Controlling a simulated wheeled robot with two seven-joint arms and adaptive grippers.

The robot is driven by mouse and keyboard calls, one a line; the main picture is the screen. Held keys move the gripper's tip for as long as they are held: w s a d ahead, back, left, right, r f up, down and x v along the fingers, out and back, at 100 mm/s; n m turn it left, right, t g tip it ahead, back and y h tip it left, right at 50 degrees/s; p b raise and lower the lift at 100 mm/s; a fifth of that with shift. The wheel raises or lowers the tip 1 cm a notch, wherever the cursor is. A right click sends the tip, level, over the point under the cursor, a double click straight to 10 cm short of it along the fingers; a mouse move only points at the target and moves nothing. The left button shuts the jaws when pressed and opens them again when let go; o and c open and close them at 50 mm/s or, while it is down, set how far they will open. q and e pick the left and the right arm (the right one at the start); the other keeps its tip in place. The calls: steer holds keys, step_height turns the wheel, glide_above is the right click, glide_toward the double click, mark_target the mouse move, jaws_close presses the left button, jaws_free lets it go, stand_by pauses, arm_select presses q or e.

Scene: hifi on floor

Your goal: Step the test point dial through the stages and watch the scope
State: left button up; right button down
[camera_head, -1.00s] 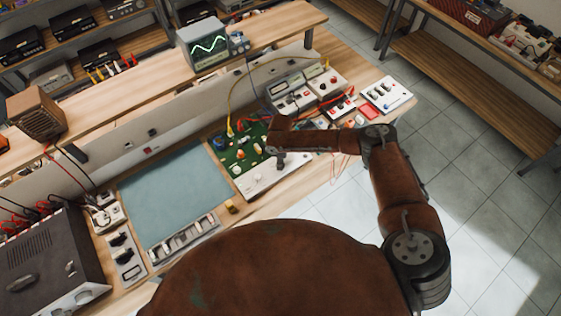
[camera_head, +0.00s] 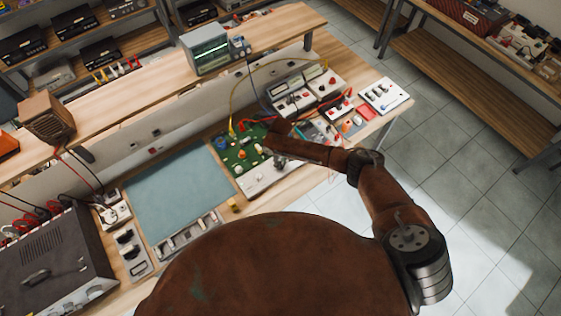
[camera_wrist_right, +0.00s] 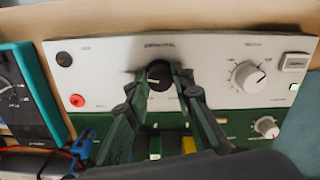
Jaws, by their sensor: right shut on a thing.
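My right gripper (camera_wrist_right: 165,84) is shut on a black dial knob (camera_wrist_right: 158,72) on a white front panel (camera_wrist_right: 215,88), one finger at each side. The label above the knob is too blurred to read. In the head view my right arm hides the knob and most of the gripper; the white panel (camera_head: 262,182) shows along the near edge of the green circuit board (camera_head: 236,152). The scope (camera_head: 207,50) stands on the raised shelf, with a nearly flat, faint green line on its screen. My left gripper is out of view.
The white panel also has a larger white knob (camera_wrist_right: 247,76) and a red button (camera_wrist_right: 77,101). A teal-edged meter (camera_wrist_right: 38,88) sits close at the left. A blue mat (camera_head: 180,190) lies clear, and a yellow cable (camera_head: 235,95) arches behind the board.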

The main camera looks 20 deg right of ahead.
steer(key=shift+w, duration=0.1)
stand_by(0.3)
steer(key=c, duration=1.7)
jaws_free()
step_height(320, 180, up, 12)
steer(key=shift+r, duration=0.1)
